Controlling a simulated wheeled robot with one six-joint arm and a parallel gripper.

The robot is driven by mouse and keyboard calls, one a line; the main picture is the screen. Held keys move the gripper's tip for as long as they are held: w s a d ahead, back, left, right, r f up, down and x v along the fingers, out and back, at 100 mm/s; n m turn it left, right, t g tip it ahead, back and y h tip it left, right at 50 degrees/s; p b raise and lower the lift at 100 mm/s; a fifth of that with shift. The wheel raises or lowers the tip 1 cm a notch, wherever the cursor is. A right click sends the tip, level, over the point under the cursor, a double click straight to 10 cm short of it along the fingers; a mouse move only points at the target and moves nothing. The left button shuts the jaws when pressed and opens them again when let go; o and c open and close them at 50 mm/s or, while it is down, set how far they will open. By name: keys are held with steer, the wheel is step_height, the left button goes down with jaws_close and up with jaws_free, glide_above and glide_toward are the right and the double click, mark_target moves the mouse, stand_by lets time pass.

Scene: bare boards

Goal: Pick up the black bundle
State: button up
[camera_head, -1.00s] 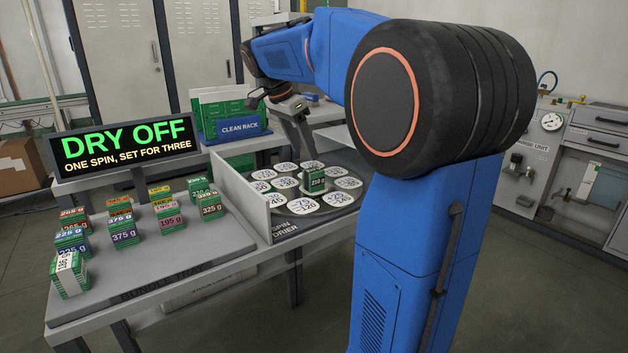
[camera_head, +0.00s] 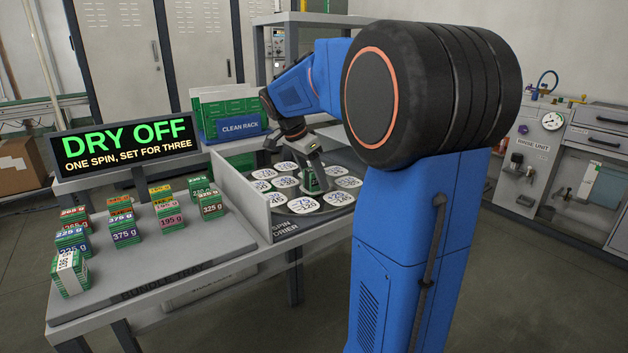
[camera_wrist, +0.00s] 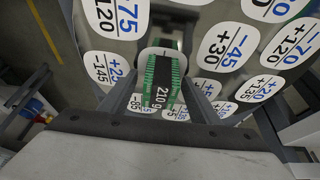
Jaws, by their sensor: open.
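The black bundle, a stack of green boards with a black band marked 210 g, stands on the spin drier's disc in the head view (camera_head: 311,185). It also shows in the wrist view (camera_wrist: 163,85). My gripper (camera_head: 311,180) is down at it, mostly covering it in the head view. In the wrist view my open gripper (camera_wrist: 165,98) has one finger on each side of the bundle. Whether the fingers touch it, I cannot tell. The spin drier (camera_head: 285,228) has a disc of white round pads with printed numbers.
The bundle tray (camera_head: 195,255) at left holds several bundles with coloured bands and weights. A grey upright panel (camera_head: 240,195) parts it from the drier. A DRY OFF sign (camera_head: 125,145) and the clean rack (camera_head: 238,126) with green boards stand behind.

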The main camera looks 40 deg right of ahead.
steer(key=c, duration=1.3)
